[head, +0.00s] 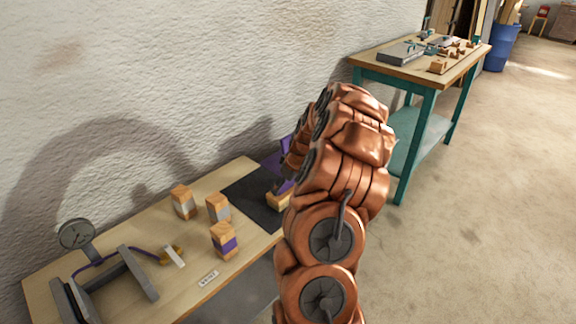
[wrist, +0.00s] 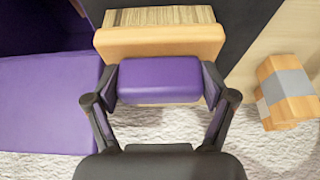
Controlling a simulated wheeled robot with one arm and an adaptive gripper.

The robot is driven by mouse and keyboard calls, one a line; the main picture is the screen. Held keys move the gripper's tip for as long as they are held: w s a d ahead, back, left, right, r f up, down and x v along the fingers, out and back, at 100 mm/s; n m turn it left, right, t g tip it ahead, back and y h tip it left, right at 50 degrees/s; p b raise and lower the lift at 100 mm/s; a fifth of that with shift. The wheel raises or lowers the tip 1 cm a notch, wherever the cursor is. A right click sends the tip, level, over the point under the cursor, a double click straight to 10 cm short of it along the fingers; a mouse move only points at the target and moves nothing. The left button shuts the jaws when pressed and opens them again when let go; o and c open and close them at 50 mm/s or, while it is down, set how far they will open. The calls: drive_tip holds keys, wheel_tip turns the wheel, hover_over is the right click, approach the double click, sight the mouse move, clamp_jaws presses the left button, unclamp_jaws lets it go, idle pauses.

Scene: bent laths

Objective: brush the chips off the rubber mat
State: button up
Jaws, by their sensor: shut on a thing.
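My gripper (wrist: 161,84) is shut on the purple handle of a brush (wrist: 160,42) in the wrist view. The brush has a wooden body and pale bristles, which point toward the top of that view. The dark rubber mat (wrist: 237,30) shows behind the brush. In the head view the mat (head: 250,207) lies at the far right end of the low bench, and the brush's wooden body (head: 277,201) shows over its right part. I can make out no chips on the visible mat.
A purple tray-like thing (wrist: 45,105) is left of the brush. Blocks with grey bands (head: 184,203) and a purple band (head: 224,241) stand on the wooden bench (head: 190,285), near a dial gauge (head: 75,235). A teal-legged table (head: 428,100) stands beyond, with floor free at right.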

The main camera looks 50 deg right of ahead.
drive_tip(key=shift+d+f, duration=0.1)
drive_tip(key=shift+d, duration=0.45)
drive_tip(key=shift+r, duration=4.25)
drive_tip(key=shift+a, duration=0.1)
